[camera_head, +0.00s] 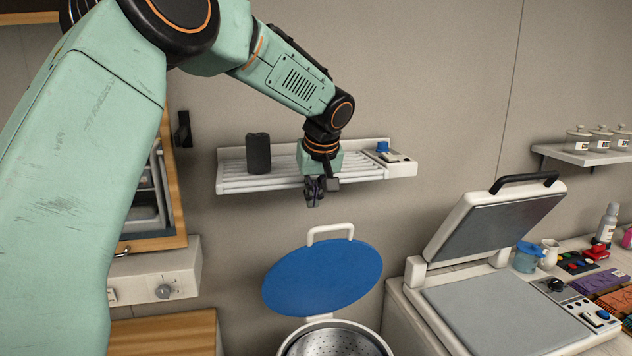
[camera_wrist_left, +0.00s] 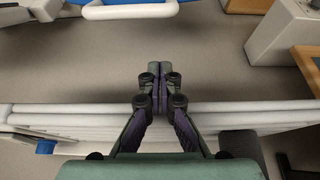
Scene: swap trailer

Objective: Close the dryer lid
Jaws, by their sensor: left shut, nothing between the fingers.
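The dryer lid (camera_head: 322,280) is a blue oval that stands raised and open in the head view, with a white handle (camera_head: 330,230) on its upper edge. The dryer's perforated metal drum (camera_head: 338,342) shows below it at the bottom edge. In the left wrist view the lid's handle (camera_wrist_left: 130,10) lies along the top edge. My left gripper (camera_head: 314,203) points down in front of the wall rack, above and apart from the handle. Its fingers (camera_wrist_left: 160,72) are shut together and empty. My right gripper is not in view.
A white slatted wall rack (camera_head: 265,184) behind my left gripper holds a dark cylinder (camera_head: 258,153). A press with a raised lid (camera_head: 495,222) stands to the right. A wall unit with a knob (camera_head: 163,290) is at left. The space between gripper and dryer lid is clear.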

